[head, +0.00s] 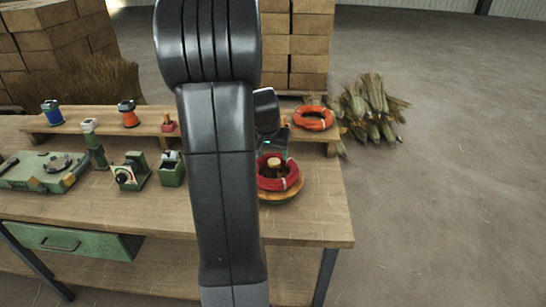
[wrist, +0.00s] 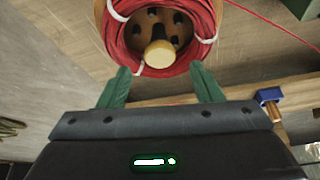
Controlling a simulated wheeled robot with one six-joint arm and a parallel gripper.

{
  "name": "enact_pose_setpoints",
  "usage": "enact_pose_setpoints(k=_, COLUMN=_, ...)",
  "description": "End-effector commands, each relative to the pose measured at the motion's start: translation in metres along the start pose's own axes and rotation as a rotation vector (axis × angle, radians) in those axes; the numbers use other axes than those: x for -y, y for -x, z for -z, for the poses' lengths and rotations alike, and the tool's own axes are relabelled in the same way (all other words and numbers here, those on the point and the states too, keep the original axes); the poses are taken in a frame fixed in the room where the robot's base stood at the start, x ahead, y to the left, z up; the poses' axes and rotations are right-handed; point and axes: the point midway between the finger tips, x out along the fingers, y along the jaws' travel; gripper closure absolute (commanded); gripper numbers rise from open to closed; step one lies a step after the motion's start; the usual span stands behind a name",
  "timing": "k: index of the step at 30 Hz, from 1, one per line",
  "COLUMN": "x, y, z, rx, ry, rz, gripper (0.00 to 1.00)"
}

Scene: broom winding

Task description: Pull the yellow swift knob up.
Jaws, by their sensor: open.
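The pale yellow swift knob (wrist: 159,54) stands at the centre of a round wooden swift (head: 281,196) that carries a red wire coil (wrist: 116,40). The knob also shows in the head view (head: 274,162), just right of my arm. My gripper (wrist: 160,68) is open, its two green fingers apart on either side of the knob's line. The fingertips point toward the knob, and nothing is between them. I cannot tell how far the fingers are from the knob in depth. In the head view my arm hides much of the gripper.
An orange coil (head: 313,118) lies on the raised shelf behind the swift. Green devices (head: 131,172) and a blue spool (head: 52,113) stand left of my arm. A red strand runs right from the coil in the wrist view.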

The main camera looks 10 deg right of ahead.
Motion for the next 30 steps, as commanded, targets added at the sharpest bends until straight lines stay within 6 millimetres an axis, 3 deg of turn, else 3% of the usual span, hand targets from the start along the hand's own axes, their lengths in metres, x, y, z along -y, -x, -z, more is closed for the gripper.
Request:
enact_pose_setpoints(k=9, x=0.001, y=0.068, z=0.001, rx=-0.006, ry=-0.001, rz=0.002, gripper=0.41)
enact_pose_setpoints(k=15, x=0.001, y=0.097, z=0.001, rx=-0.003, ry=-0.001, rz=0.001, gripper=0.41)
enact_pose_setpoints(k=20, x=0.0, y=0.106, z=0.0, rx=-0.001, ry=-0.001, rz=0.001, gripper=0.41)
enact_pose_setpoints(k=30, x=0.0, y=0.106, z=0.0, rx=0.0, ry=-0.001, rz=0.0, gripper=0.41)
